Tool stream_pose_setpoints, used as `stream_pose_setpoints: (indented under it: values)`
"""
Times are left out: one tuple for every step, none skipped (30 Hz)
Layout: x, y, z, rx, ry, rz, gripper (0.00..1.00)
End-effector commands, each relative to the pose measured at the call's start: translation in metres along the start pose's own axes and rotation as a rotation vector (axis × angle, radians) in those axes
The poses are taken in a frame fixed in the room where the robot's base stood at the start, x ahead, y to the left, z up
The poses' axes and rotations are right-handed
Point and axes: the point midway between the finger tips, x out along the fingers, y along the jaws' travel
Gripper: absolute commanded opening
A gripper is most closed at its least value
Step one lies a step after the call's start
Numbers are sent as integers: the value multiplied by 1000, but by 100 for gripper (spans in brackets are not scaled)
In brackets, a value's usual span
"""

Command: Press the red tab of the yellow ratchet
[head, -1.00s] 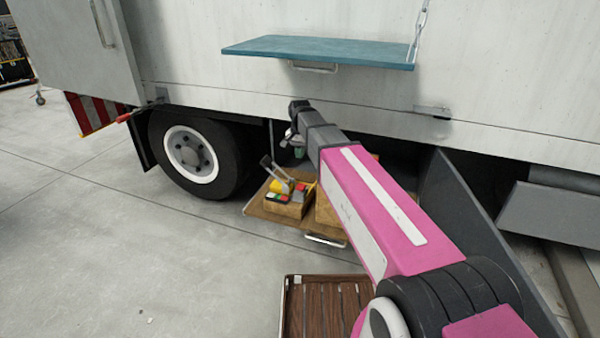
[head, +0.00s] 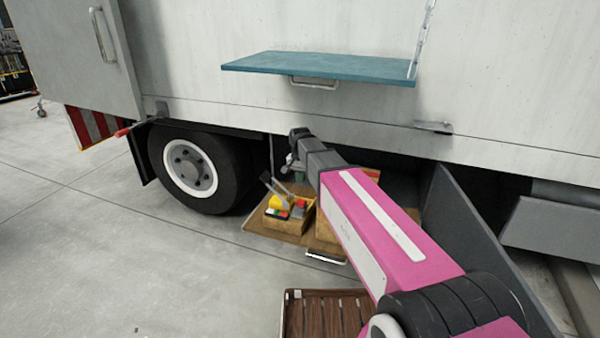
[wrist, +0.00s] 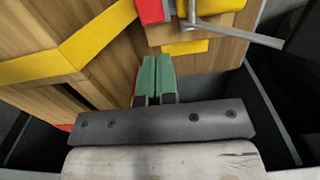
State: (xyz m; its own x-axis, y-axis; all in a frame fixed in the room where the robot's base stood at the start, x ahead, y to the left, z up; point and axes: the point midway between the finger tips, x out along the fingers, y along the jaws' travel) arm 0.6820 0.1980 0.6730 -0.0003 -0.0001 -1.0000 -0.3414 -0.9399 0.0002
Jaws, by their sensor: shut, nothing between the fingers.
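My gripper shows in the wrist view (wrist: 156,62) as two green fingers lying side by side, shut and empty. In the head view a yellow item (head: 280,203) with a dark lever sits in a wooden box beside small red and green parts.
The wooden box (head: 285,225) stands on a pull-out tray (head: 262,236) under the truck. A wheel (head: 190,165) is to the left and a blue fold-down shelf (head: 315,66) above. Floor at left is clear.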

Motion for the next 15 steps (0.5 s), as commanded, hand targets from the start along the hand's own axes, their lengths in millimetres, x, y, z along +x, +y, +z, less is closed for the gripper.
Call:
stream_pose_setpoints:
  values:
    - [10,0,0,0,-1,1,0]
    - [15,0,0,0,-1,1,0]
    - [21,0,0,0,-2,1,0]
    - [26,0,0,0,-1,1,0]
    - [31,0,0,0,-1,1,0]
    - [37,0,0,0,-1,1,0]
    - [42,0,0,0,-2,1,0]
    - [47,0,0,0,-2,1,0]
    - [52,0,0,0,-1,1,0]
    - [57,0,0,0,-1,1,0]
    - [61,0,0,0,-1,1,0]
    - [66,0,0,0,-1,1,0]
    - [69,0,0,0,-1,1,0]
    - [72,0,0,0,-1,1,0]
    - [76,0,0,0,0,0,0]
